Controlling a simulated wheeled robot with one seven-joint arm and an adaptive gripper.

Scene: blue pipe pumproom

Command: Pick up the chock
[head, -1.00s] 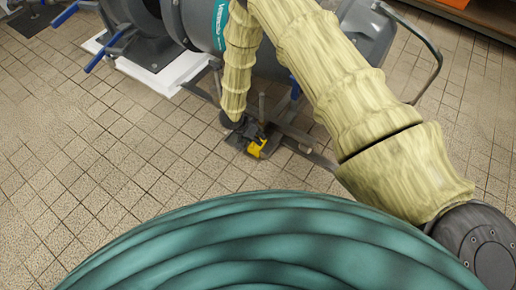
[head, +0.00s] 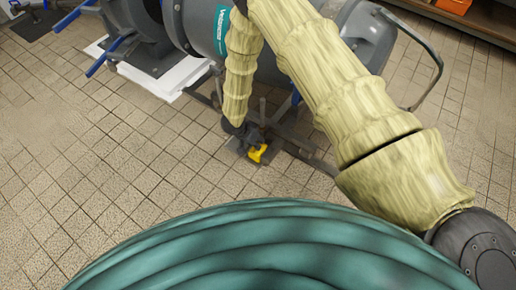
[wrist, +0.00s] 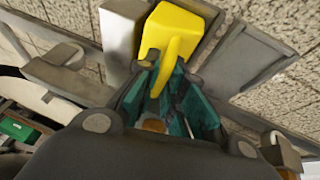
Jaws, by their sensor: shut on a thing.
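The yellow chock (head: 258,153) is low down by the metal frame near the floor, at the middle of the head view. In the wrist view the chock (wrist: 178,30) is at the top centre, with a narrow part reaching down between the teal-lined fingers. My gripper (wrist: 172,85) is shut on that narrow part. In the head view my gripper (head: 251,138) points down beside the chock and partly hides it. I cannot tell whether the chock touches the surface under it.
A grey machine (head: 200,28) with a teal label stands behind the chock. Grey metal bars (head: 305,155) run close around the gripper, and a flat bar (wrist: 255,55) lies right of the chock. Blue-handled valves (head: 97,58) are at the left. Tiled floor (head: 130,150) is clear at left.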

